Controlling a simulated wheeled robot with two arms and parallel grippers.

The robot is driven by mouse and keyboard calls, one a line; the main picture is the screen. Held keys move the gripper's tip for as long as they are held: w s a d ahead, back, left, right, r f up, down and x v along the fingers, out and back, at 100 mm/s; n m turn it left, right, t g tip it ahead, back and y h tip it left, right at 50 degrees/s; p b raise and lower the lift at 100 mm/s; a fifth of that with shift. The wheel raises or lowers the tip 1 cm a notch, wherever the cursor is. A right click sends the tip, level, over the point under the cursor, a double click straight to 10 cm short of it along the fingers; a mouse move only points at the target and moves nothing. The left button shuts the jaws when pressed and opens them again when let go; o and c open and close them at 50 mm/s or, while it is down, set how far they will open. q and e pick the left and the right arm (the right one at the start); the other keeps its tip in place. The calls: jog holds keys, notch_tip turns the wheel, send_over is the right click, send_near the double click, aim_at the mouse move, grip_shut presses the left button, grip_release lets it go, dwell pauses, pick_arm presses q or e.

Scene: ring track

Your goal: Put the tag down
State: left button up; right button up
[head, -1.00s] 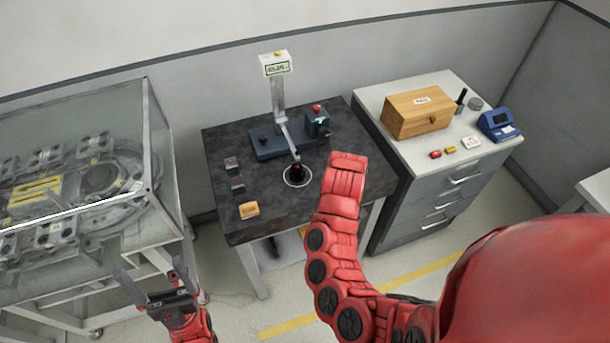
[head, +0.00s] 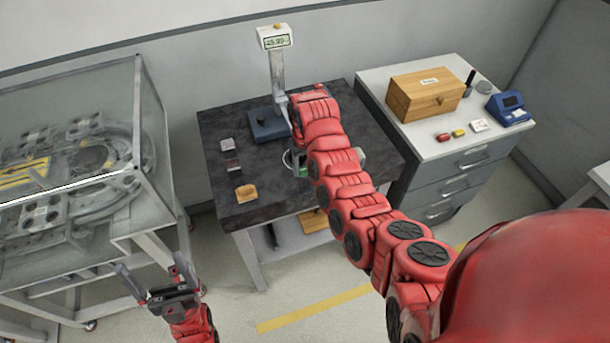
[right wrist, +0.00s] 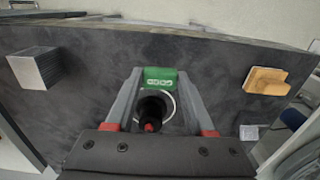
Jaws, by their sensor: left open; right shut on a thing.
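The green tag (right wrist: 160,76) with pale markings is between the fingertips of my right gripper (right wrist: 159,84), which is shut on it. In the head view the tag (head: 302,171) shows as a small green patch beside my right arm, over the dark table (head: 262,195). In the right wrist view a black post with a red tip (right wrist: 152,110) stands inside a white ring (right wrist: 169,104), in front of the tag. I cannot tell whether the tag touches the tabletop. My left gripper (head: 152,280) is open and empty, low in front of the glass-cased table.
A wooden block (head: 246,193) and small metal blocks (head: 227,147) lie at the table's left. A stand with a display (head: 275,38) rises behind. The drawer cabinet (head: 455,170) at right carries a wooden box (head: 427,95) and blue device (head: 508,109).

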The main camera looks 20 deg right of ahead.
aim_at(305, 170)
jog(key=shift+f+p, duration=0.5)
jog(key=shift+p, duration=0.05)
jog(key=shift+f+p, duration=0.5)
jog(key=shift+f, duration=0.85)
jog(key=shift+f, duration=0.1)
jog(key=o, duration=1.3)
